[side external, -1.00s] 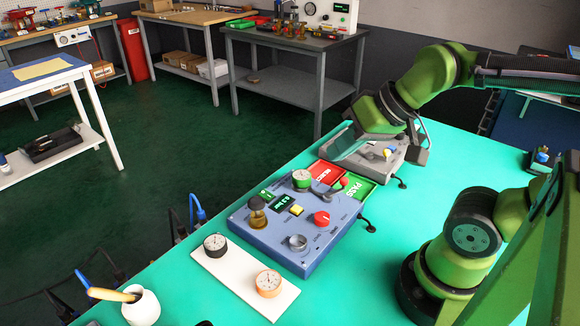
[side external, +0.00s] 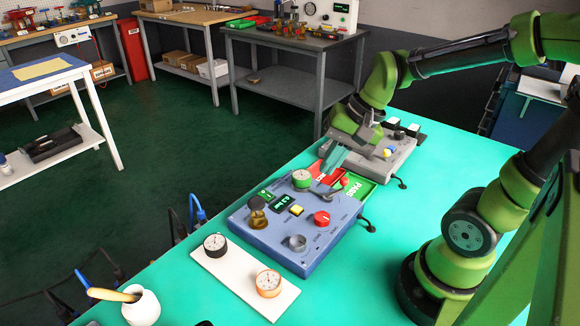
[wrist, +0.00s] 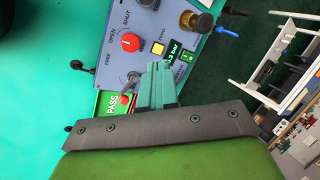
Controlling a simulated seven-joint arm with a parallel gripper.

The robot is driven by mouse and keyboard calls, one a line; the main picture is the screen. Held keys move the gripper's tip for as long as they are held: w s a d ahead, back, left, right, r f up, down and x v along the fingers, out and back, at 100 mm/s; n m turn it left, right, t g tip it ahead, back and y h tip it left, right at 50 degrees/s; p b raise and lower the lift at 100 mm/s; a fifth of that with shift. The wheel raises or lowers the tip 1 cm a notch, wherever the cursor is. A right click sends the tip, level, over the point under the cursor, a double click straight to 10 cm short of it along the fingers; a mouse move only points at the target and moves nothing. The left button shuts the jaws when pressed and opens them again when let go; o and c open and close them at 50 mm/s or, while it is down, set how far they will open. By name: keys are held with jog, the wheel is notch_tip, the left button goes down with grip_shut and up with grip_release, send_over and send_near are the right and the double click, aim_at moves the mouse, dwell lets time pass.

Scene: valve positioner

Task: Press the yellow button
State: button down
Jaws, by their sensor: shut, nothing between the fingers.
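My gripper (side external: 326,172) is shut and empty, with teal fingers pointing down and left above the far end of the blue box and the trays. In the wrist view the closed fingers (wrist: 157,68) point toward the button, apart from it as far as I can tell.
A red knob (side external: 322,218) and a brass fitting (side external: 257,215) flank the button. The green PASS tray (side external: 358,191) and red tray lie behind the box. A grey box (side external: 398,152) stands farther back. Two dial gauges lie on a white board (side external: 238,275).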

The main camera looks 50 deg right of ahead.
aim_at(300, 207)
jog(key=w+f+m+y, duration=0.3)
jog(key=w+m+y, duration=0.2)
jog(key=m, duration=1.6)
jog(key=shift+w, duration=1.15)
jog(key=shift+f, duration=0.2)
jog(key=shift+f, duration=4.35)
jog(key=shift+f, duration=0.4)
